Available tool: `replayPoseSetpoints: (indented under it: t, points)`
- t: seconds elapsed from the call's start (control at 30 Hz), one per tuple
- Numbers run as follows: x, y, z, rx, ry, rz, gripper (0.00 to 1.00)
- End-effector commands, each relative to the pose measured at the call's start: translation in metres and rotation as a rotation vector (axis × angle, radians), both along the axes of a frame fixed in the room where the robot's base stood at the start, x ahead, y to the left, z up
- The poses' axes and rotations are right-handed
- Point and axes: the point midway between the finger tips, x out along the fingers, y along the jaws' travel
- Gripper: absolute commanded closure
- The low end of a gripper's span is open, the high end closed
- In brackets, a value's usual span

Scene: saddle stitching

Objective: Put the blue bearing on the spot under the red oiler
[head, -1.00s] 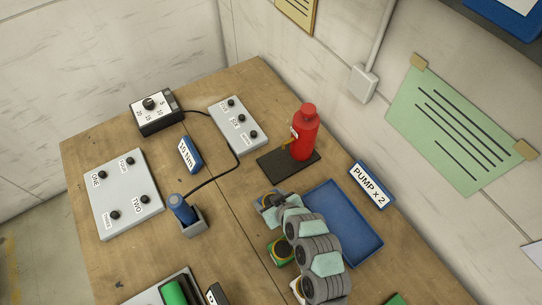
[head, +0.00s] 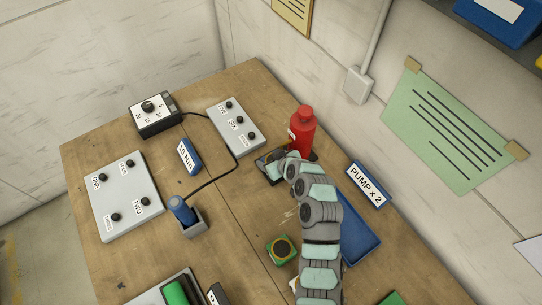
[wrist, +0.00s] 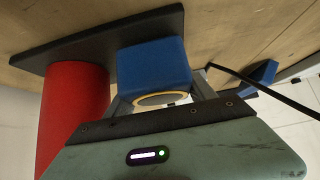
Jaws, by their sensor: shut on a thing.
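The blue bearing (wrist: 153,66), a blue block with a brass-coloured ring, sits between the fingers of my gripper (wrist: 160,92), which is shut on it. In the wrist view it is right at the black plate (wrist: 120,32), beside the red oiler (wrist: 73,110); I cannot tell whether it touches the plate. In the head view the red oiler (head: 301,131) stands on the far right of the plate. My gripper (head: 271,166) is over the plate's left part and hides most of it. The bearing cannot be made out there.
A blue tray (head: 361,238) lies behind my arm, with a PUMP x 2 sign (head: 367,185) beside it. A green bearing (head: 282,249) lies left of my arm. A blue driver (head: 181,209) stands in its holder, its cable running to a black dial box (head: 153,114). Grey panels lie left.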

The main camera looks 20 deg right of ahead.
Motion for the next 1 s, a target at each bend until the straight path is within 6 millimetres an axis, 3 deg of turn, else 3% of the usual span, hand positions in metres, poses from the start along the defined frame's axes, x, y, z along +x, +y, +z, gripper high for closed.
replayPoseSetpoints:
  t: [0.1, 0.53, 0.57, 0.8, 1.0]
  points:
    - [0.013, -0.005, 0.003, 0.001, -0.003, -0.001, 0.96]
    - [0.011, -0.004, -0.009, 0.0, -0.002, 0.0, 0.96]
    - [0.011, -0.004, -0.008, 0.0, -0.002, 0.0, 0.35]
    - [0.011, -0.004, -0.007, 0.0, -0.001, 0.0, 0.15]
    - [0.011, -0.004, -0.008, 0.0, -0.001, 0.0, 0.15]
